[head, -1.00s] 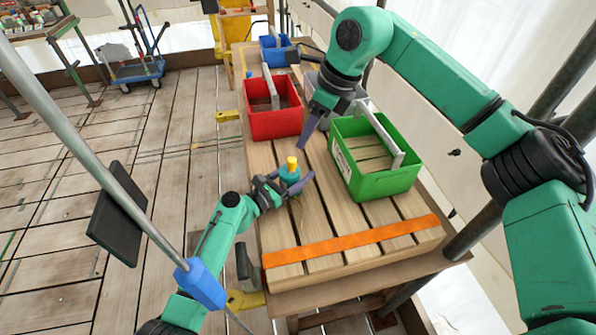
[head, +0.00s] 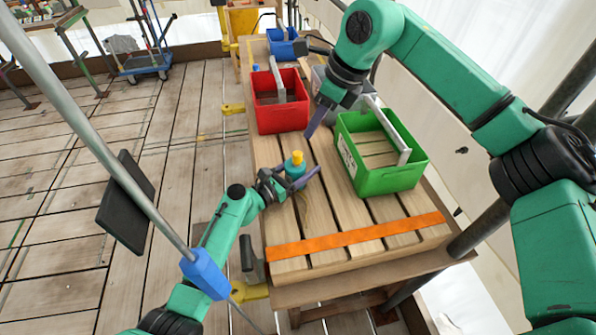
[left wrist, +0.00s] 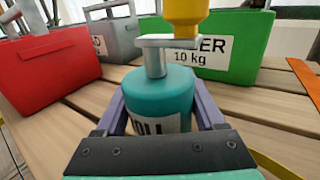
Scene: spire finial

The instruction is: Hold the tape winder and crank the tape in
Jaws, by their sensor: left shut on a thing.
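The tape winder (head: 296,169) is a teal drum with a grey crank arm and a yellow knob (head: 297,157) on top. In the left wrist view the winder (left wrist: 160,92) stands upright between purple fingers, with a partly hidden white label. My left gripper (head: 305,178) is shut around the drum, above the slatted table. The crank (left wrist: 165,42) points to the right there, under the knob (left wrist: 187,15). A yellow strip (left wrist: 272,163), perhaps the tape, shows at lower right. My right gripper (head: 318,120) hangs above and beyond the winder, apart from it; its jaw opening is unclear.
A green crate (head: 392,181) stands right of the winder, and a red crate (head: 282,118) behind it. Grey and blue (head: 284,47) crates stand farther back. An orange strip (head: 355,236) crosses the table's near end. Bare slats lie between.

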